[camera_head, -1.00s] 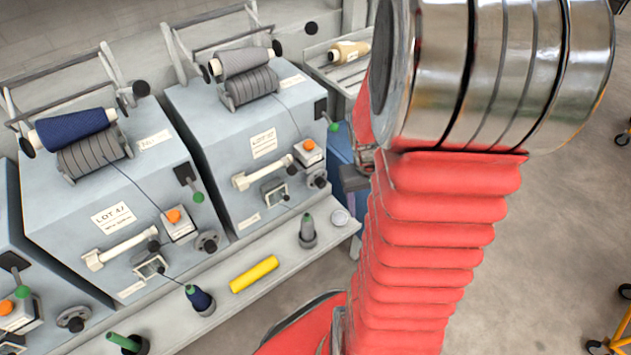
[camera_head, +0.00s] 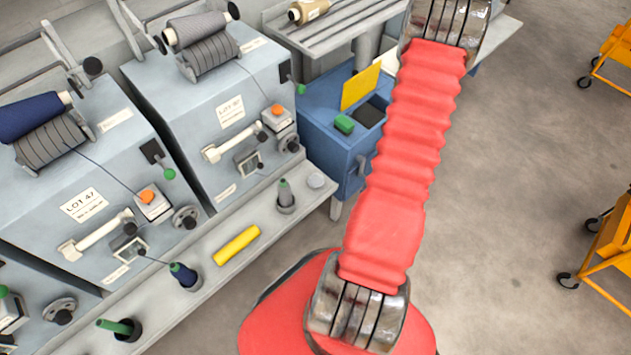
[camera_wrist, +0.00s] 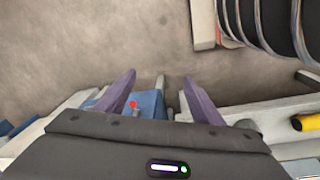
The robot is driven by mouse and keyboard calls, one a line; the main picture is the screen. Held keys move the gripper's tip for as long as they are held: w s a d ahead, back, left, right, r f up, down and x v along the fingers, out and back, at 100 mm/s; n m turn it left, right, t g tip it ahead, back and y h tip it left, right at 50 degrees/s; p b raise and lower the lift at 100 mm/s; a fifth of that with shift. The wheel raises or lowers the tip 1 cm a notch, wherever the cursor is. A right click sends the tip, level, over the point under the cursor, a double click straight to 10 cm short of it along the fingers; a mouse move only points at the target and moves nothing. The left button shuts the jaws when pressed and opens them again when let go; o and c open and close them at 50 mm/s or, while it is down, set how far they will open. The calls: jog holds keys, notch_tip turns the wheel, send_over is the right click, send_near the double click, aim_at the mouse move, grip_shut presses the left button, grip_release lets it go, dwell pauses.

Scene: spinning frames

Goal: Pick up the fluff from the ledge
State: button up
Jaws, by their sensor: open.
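The ledge (camera_head: 212,275) is a long pale shelf along the front of the grey machines in the head view. A small pale round tuft or patch (camera_head: 316,180), perhaps the fluff, lies at its far right end. I cannot make out its texture. My gripper (camera_wrist: 160,77) shows in the wrist view as two purple fingers, spread apart with nothing between them. The fingers are over the floor and a blue box (camera_wrist: 150,103), beside the ledge (camera_wrist: 285,108). The pale patch is not distinguishable in the wrist view. The gripper is out of the head view.
A blue box (camera_head: 345,130) with a yellow flap stands beyond the ledge end. Orange carts (camera_head: 605,250) stand at right; open floor lies between.

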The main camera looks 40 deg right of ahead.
notch_tip(320, 180, down, 9)
jog(key=a+t, duration=0.1)
jog(key=t, duration=0.1)
jog(key=n+t+y, duration=0.1)
jog(key=n+t, duration=0.3)
jog(key=t, duration=0.7)
send_near(321, 182)
jog(key=s, duration=0.1)
jog(key=shift+s+r, duration=0.1)
jog(key=shift+r, duration=0.2)
jog(key=x, duration=0.8)
jog(key=shift+w+a+f, duration=0.1)
jog(key=shift+w, duration=0.15)
jog(key=shift+w, duration=0.15)
